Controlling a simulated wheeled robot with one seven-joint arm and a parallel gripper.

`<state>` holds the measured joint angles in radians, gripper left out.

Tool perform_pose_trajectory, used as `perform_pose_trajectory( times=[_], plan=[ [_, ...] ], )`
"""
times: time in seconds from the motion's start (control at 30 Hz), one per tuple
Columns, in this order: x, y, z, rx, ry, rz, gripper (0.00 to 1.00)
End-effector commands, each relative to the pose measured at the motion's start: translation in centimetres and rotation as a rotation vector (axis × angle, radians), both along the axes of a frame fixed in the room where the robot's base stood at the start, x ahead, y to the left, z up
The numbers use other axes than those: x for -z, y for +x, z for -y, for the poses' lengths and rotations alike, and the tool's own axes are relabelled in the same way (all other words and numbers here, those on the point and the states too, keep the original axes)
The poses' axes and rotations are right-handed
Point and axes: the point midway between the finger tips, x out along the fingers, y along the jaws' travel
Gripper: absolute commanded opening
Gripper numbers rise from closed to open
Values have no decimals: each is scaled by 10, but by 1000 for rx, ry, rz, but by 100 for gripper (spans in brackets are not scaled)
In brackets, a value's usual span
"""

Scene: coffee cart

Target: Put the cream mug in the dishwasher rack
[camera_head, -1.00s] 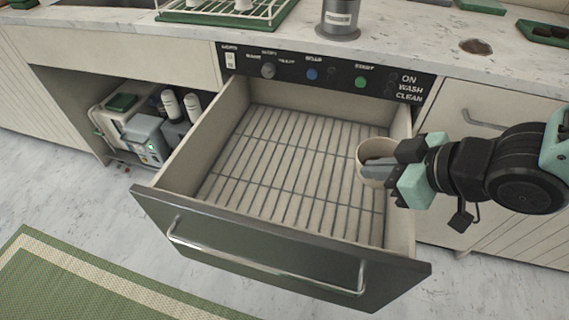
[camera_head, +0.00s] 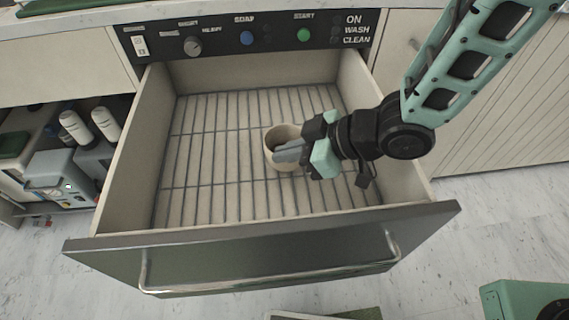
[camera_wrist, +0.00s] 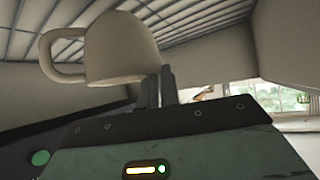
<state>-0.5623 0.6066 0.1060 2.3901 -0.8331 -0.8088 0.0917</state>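The cream mug (camera_head: 272,146) is inside the pulled-out dishwasher drawer, over the rack. Its mouth faces up in the head view. My gripper (camera_head: 289,154) reaches in from the right, its grey fingertips at the mug's wall, partly covering its opening. In the wrist view, the mug (camera_wrist: 122,50) shows its handle on the left, and the narrow fingers (camera_wrist: 158,88) meet the mug's right edge. The gripper is shut on the mug's wall. The dishwasher rack (camera_head: 215,170) is a bare grid of bars. I cannot tell whether the mug touches it.
The drawer front (camera_head: 260,250) with its bar handle stands open toward me, and side walls bound the rack. The control panel (camera_head: 270,35) is above. Bottles (camera_head: 80,130) and boxes fill the cubby at left. The rack is otherwise empty.

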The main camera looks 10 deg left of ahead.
Motion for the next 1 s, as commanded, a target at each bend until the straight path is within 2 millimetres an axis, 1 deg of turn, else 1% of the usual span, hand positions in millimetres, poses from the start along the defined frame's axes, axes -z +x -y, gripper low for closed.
perform_pose_trajectory(
  times=[0.07, 0.2, 0.3, 0.47, 0.5, 0.57, 0.6, 0.87, 1.0],
  plan=[
    [7, 0, -1, -1, 1, 0, 0],
    [29, -1, -1, -2, -1, -2, 0],
    [37, 0, 0, -1, 0, 1, 0],
    [36, 0, 0, -1, -1, 1, 0],
    [37, 0, 1, 1, -3, -1, 7],
    [37, 0, 1, 1, -3, -1, 24],
    [37, 0, 0, 1, -3, -1, 28],
    [35, 0, 1, 0, -1, 0, 28],
    [28, -1, 9, 1, 0, 1, 28]
  ],
)
